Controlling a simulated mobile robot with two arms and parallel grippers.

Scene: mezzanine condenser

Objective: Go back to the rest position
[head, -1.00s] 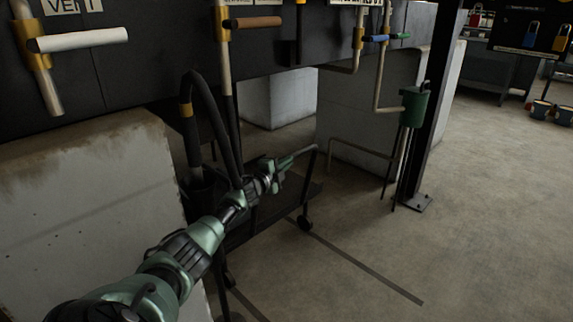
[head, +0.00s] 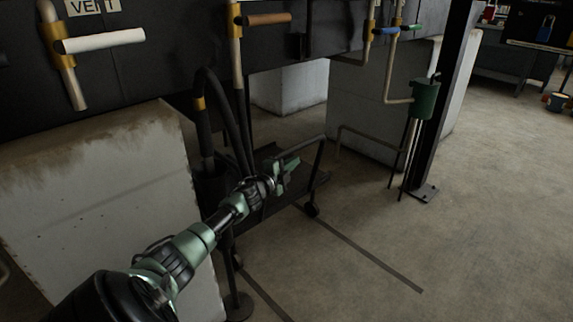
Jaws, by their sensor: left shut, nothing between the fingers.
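My left gripper (head: 287,176) is at the end of my green and black arm, which comes in from the lower left. It is shut and empty. In the picture it lies in front of a dark wheeled cart (head: 255,226), and I cannot tell the gap between them. My right gripper is not in view.
Above are a white handle (head: 104,40), a brown handle (head: 268,19), a blue handle (head: 386,31) and a green handle (head: 412,27) on pipes. A black hose (head: 207,115) hangs behind my arm. A green container (head: 424,99) stands by a dark post (head: 436,125).

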